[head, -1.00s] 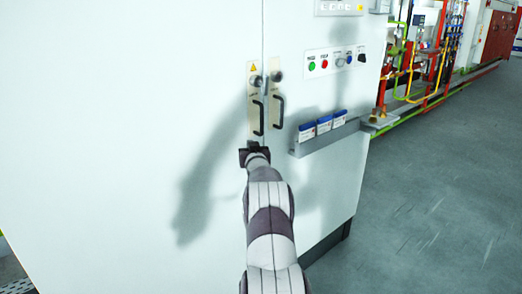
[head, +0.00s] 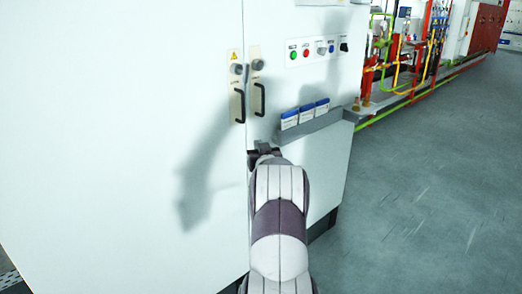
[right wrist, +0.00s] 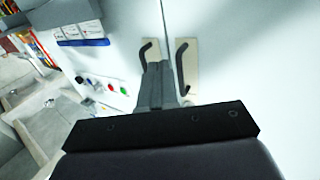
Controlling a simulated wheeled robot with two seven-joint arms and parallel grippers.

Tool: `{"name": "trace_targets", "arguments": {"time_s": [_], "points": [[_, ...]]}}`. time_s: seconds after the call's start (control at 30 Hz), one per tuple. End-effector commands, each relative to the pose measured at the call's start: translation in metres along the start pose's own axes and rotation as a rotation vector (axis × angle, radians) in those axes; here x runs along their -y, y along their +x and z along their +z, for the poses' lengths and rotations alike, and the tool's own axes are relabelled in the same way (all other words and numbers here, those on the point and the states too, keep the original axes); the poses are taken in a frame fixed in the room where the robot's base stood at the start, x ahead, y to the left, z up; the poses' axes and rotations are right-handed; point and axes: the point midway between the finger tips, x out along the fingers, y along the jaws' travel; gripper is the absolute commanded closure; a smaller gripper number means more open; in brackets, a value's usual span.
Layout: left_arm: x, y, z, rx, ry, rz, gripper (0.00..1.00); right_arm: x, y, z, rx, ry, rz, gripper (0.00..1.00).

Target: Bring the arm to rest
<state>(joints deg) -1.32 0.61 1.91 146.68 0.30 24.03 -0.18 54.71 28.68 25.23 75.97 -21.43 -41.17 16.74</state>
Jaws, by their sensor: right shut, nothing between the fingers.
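My right arm (head: 279,230) reaches forward from the bottom of the head view. My right gripper (head: 264,152) is in front of the white cabinet, a little below its two black door handles. In the right wrist view my right gripper (right wrist: 158,68) has its fingers together with nothing between them. The left handle (head: 237,105) and right handle (head: 259,99) sit side by side at the door seam. In the wrist view the fingers overlap the area between the handles; I cannot tell the exact gap. My left gripper is not in view.
The white cabinet (head: 120,150) fills the left and middle. A grey ledge (head: 310,131) with blue-and-white boxes (head: 306,113) juts from it, right of the gripper. Above is a button panel (head: 318,49). Open grey floor (head: 430,180) lies to the right, with coloured pipes (head: 400,60) behind.

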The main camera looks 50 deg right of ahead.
Motion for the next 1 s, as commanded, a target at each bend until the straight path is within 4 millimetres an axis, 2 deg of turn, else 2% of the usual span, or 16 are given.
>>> {"name": "trace_targets", "arguments": {"time_s": [0.1, 0.33, 0.37, 0.47, 0.5, 0.53, 0.57, 0.6, 0.67, 0.7, 0.77, 0.8, 0.9, 1.0], "points": [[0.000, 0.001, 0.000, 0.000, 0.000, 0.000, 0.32, -0.003, -0.007, 0.000, 0.000, 0.000, -0.001, 1.00], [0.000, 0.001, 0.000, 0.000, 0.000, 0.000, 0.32, -0.005, -0.007, 0.004, 0.016, -0.013, 0.004, 1.00], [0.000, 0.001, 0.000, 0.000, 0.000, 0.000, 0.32, -0.007, -0.008, 0.010, 0.045, -0.022, 0.014, 1.00], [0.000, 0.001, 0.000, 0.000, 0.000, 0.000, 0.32, -0.016, -0.023, 0.060, 0.234, -0.025, 0.069, 1.00], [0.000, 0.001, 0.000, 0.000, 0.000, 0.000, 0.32, -0.018, -0.040, 0.089, 0.358, -0.021, 0.097, 1.00], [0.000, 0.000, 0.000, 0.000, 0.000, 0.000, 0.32, -0.011, -0.058, 0.110, 0.466, -0.019, 0.105, 1.00], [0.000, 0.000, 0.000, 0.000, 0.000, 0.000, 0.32, 0.005, -0.077, 0.128, 0.575, -0.022, 0.098, 1.00], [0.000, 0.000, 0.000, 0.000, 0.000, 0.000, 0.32, 0.032, -0.105, 0.147, 0.706, -0.032, 0.073, 1.00], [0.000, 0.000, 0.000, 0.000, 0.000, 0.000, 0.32, 0.073, -0.150, 0.167, 0.878, -0.056, 0.021, 1.00], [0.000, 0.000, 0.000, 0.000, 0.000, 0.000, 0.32, 0.099, -0.182, 0.175, 0.981, -0.080, -0.020, 1.00], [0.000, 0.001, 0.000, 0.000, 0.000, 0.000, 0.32, 0.133, -0.229, 0.183, 1.112, -0.121, -0.084, 1.00], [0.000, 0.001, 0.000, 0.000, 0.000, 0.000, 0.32, 0.152, -0.260, 0.187, 1.187, -0.151, -0.126, 1.00], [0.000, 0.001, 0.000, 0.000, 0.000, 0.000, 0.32, 0.186, -0.328, 0.189, 1.330, -0.231, -0.224, 1.00], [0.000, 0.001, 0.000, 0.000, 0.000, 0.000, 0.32, 0.209, -0.387, 0.186, 1.424, -0.314, -0.315, 1.00]]}}
